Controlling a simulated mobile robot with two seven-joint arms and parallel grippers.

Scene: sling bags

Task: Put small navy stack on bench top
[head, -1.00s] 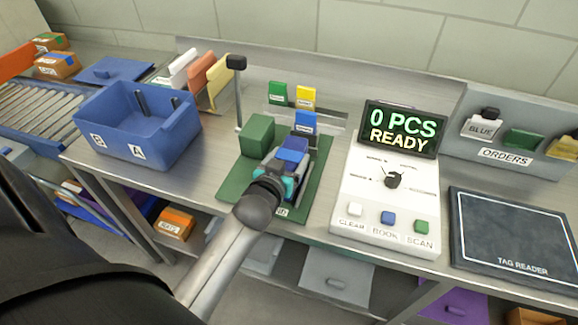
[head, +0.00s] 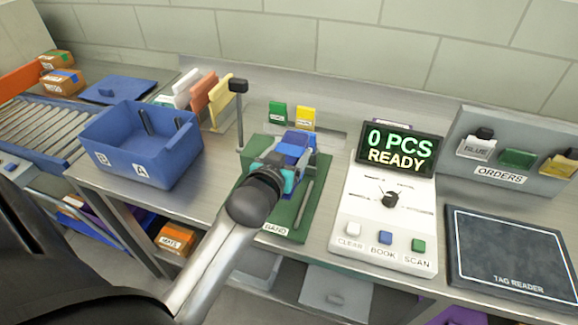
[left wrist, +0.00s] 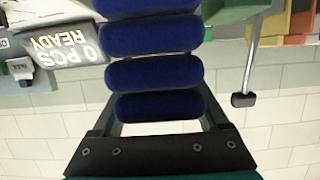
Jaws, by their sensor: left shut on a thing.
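The small navy stack is a row of several dark blue rounded rolls (left wrist: 152,75) between my fingers in the left wrist view. In the head view it shows as a blue patch (head: 296,147) just past my gripper, over the green BAND mat (head: 278,231). My left gripper (head: 278,162) is shut on the stack and hides part of it. I cannot tell the gap between the stack and the mat. The steel bench top (head: 222,188) is bare left of the mat. My right gripper is not in view.
A green block (head: 257,150) and a black-topped post (head: 239,115) stand close by the gripper. A blue bin (head: 140,170) is at left. The counter console (head: 388,215), tag reader (head: 510,255) and ORDERS rack (head: 500,176) are at right.

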